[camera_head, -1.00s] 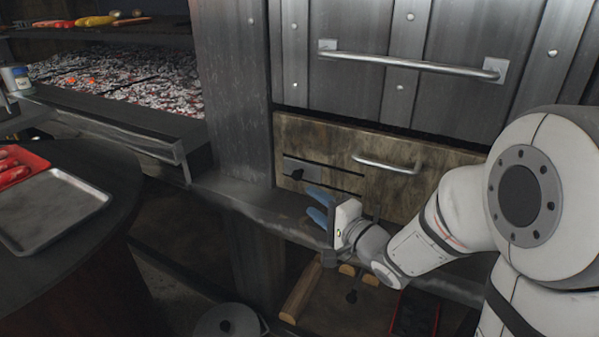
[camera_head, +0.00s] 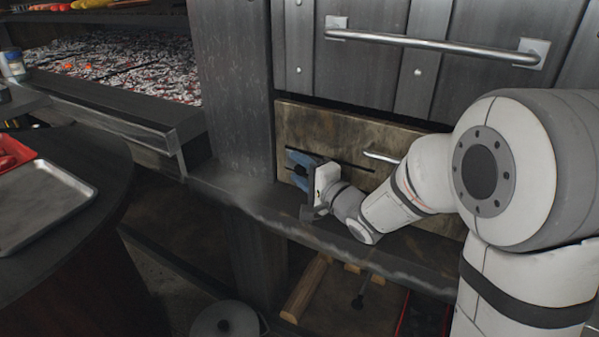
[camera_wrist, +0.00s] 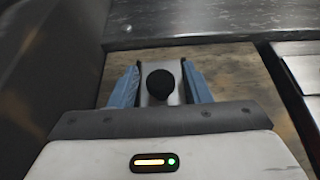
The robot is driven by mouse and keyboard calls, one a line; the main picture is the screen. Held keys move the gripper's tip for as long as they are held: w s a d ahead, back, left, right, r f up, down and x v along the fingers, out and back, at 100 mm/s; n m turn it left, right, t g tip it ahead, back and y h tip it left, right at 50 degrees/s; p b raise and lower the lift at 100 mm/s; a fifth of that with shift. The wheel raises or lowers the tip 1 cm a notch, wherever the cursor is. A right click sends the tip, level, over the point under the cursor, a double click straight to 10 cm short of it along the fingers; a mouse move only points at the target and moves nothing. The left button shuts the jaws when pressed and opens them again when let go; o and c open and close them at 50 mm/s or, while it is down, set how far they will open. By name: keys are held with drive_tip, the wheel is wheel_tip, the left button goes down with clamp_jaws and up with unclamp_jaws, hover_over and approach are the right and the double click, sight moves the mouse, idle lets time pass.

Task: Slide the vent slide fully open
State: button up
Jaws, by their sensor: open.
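The vent slide shows in the wrist view as a small grey metal plate (camera_wrist: 163,62) with a round black knob (camera_wrist: 160,84). It sits on a worn wooden front panel (camera_head: 330,130), which has dark slots beside it. My gripper (camera_head: 299,167) is open at the left part of this panel and hides most of the plate in the head view. In the wrist view its two blue fingers (camera_wrist: 160,72) stand on either side of the knob. I cannot tell whether either finger touches it.
A bar handle (camera_head: 381,156) is on the same panel, right of my gripper. A metal door with a long handle (camera_head: 430,46) is above. A dark ledge (camera_head: 310,235) runs below. Glowing coals (camera_head: 120,65) lie at the left, and a tray (camera_head: 40,200) stands on the round table.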

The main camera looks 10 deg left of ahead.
drive_tip(key=shift+c, duration=0.3)
clamp_jaws()
idle(0.3)
